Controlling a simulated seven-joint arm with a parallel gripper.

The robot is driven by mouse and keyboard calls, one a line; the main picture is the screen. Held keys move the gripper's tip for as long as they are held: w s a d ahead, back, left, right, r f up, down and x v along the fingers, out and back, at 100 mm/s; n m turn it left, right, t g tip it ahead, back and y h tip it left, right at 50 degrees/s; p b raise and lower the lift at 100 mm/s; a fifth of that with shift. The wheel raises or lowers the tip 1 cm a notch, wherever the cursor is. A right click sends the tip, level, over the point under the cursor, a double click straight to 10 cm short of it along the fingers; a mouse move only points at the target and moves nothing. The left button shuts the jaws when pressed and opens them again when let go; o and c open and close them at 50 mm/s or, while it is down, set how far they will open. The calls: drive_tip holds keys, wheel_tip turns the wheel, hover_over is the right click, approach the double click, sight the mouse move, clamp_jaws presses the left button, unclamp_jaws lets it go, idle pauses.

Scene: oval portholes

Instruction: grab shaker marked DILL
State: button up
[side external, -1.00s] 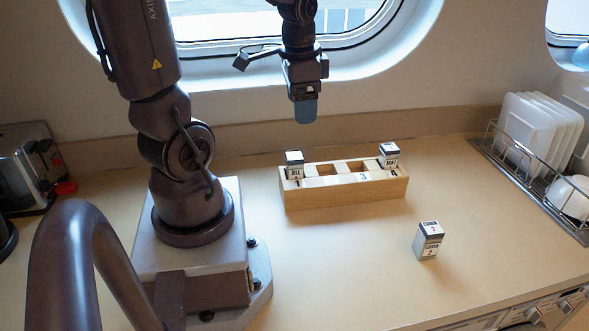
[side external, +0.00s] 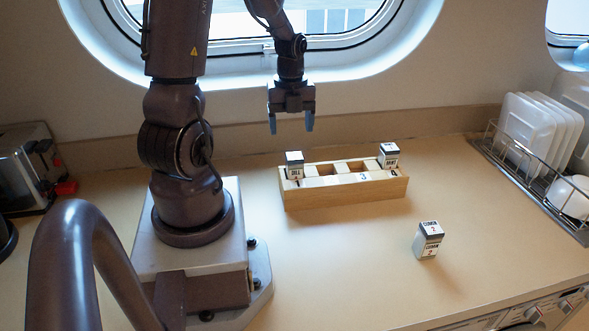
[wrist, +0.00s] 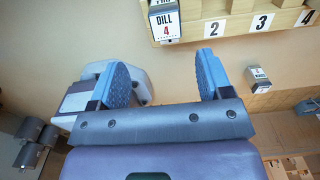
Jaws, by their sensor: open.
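The DILL shaker (wrist: 166,21), white and grey with a red 4, stands in the left end slot of the wooden rack (wrist: 252,25). In the side view the DILL shaker (side external: 294,166) shows at the left end of the rack (side external: 345,193). My gripper (side external: 291,124) is open and empty, in the air above and a little behind the DILL shaker. In the wrist view my gripper (wrist: 160,70) has its two blue fingers spread wide, with only counter between them.
Another shaker (side external: 389,155) stands in the rack's right end slot; the middle slots look empty. A CUMIN shaker (side external: 429,240) stands loose on the counter at front right. A dish rack (side external: 525,170) is at the far right, a toaster (side external: 30,170) at the left.

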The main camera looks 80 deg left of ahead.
sight(294, 156)
wheel_tip(294, 156, down, 5)
drive_tip(key=shift+r, duration=0.2)
drive_tip(key=shift+w+f, duration=0.2)
drive_tip(key=shift+f, duration=1.1)
drive_tip(key=shift+w+f, duration=0.2)
drive_tip(key=shift+f, duration=1.1)
drive_tip(key=c, duration=1)
